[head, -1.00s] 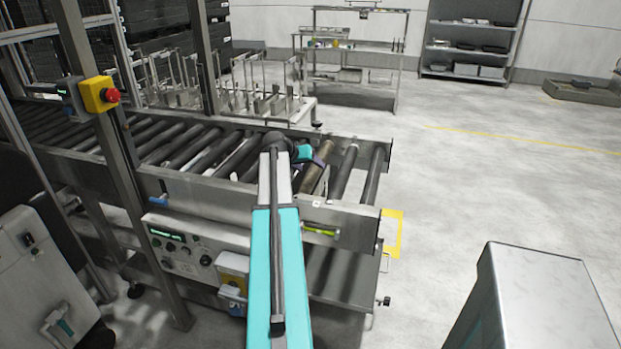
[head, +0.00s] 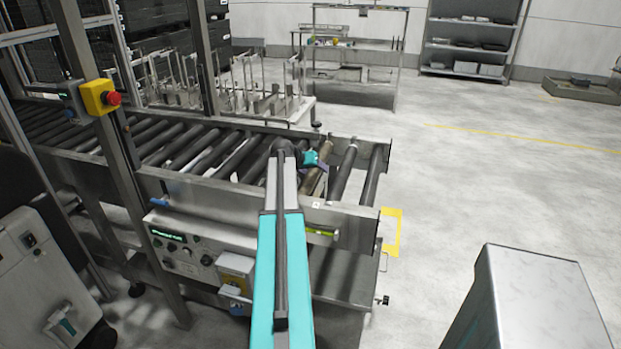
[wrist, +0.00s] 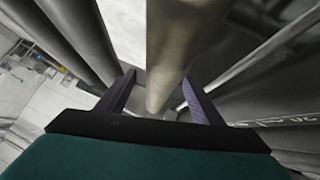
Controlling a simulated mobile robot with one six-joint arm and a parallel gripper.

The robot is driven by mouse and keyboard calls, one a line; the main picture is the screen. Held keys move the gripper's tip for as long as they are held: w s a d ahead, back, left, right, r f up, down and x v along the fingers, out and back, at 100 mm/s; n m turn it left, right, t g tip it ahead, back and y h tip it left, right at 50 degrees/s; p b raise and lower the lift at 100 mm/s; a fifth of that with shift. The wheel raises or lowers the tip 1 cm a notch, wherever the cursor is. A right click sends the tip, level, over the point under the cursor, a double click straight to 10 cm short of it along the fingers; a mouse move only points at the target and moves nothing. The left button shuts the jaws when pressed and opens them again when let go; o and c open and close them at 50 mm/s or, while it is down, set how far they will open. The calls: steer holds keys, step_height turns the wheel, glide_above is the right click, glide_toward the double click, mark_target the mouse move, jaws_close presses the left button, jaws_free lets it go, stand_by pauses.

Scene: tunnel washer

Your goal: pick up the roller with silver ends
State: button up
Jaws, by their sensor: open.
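My gripper (head: 314,168) is at the right end of the roller conveyor, partly hidden by my arm. In the wrist view my gripper (wrist: 159,84) is open, with one finger on each side of a brownish-grey roller (wrist: 172,45). No grip on it shows, and contact cannot be told. In the head view this brownish roller (head: 323,181) is partly hidden by my wrist. Just right of it, a dark roller (head: 342,177) has a bright silver band near its far end; its near end is not clear.
The conveyor's side rail (head: 345,218) runs along the near side. Another dark roller (head: 374,177) lies at the right end. A post with a red-and-yellow stop button (head: 101,97) stands left. Dark rollers (wrist: 65,40) flank the gripper. Open floor lies right.

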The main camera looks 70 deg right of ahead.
steer(key=shift+c, duration=0.5)
jaws_close()
steer(key=shift+d, duration=0.1)
